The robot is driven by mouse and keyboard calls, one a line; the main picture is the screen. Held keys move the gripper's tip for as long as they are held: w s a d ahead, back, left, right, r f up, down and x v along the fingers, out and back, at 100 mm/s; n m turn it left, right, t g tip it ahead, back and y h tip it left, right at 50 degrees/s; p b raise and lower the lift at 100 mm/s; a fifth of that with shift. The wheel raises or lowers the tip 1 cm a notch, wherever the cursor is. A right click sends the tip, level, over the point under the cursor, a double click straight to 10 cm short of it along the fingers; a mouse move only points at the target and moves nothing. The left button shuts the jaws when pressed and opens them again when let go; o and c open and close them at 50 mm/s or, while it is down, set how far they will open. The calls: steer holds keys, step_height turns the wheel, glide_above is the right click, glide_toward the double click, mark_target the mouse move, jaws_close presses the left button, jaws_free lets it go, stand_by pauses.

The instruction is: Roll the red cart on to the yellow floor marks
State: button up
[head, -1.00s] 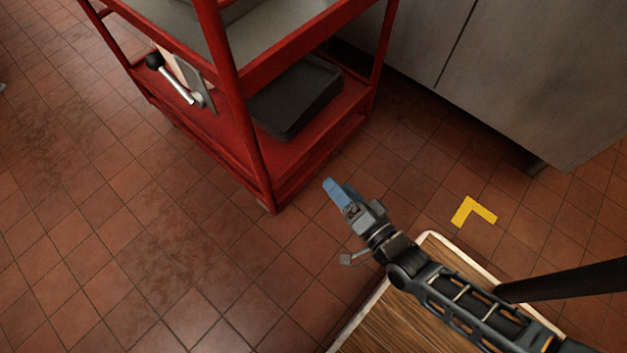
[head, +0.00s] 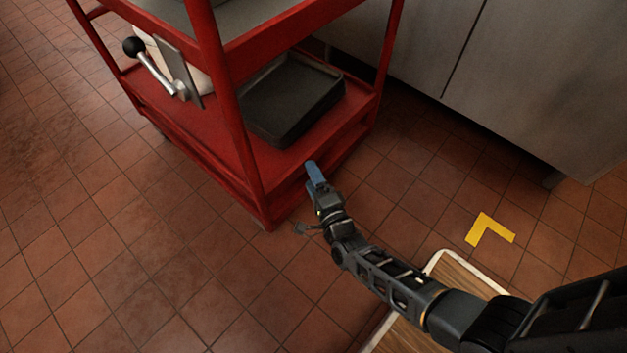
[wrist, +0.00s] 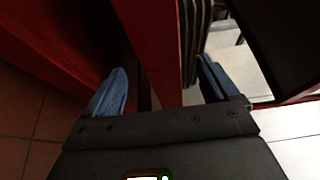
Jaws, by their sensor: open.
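The red cart (head: 262,184) stands on the tiled floor at the upper left of the head view. A lever with a black ball knob (head: 134,46) is on its left side. One yellow floor mark (head: 490,230), an L shape, lies to the right, apart from the cart. My gripper (head: 315,174) is at the cart's near right side, by the lower shelf edge. In the wrist view my gripper (wrist: 160,92) is open, with its blue fingers apart and a red upright part of the cart (wrist: 152,45) between them. I cannot tell whether they touch it.
A dark tray (head: 290,100) sits on the cart's lower shelf. A grey metal cabinet (head: 520,80) stands behind, at the upper right. A wooden board with a pale rim (head: 445,268) is under my arm. The floor left of the cart is clear.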

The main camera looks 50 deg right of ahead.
mark_target(302, 159)
steer(key=shift+b+x, duration=1.05)
steer(key=shift+x, duration=2.65)
steer(key=shift+c, duration=0.4)
jaws_close()
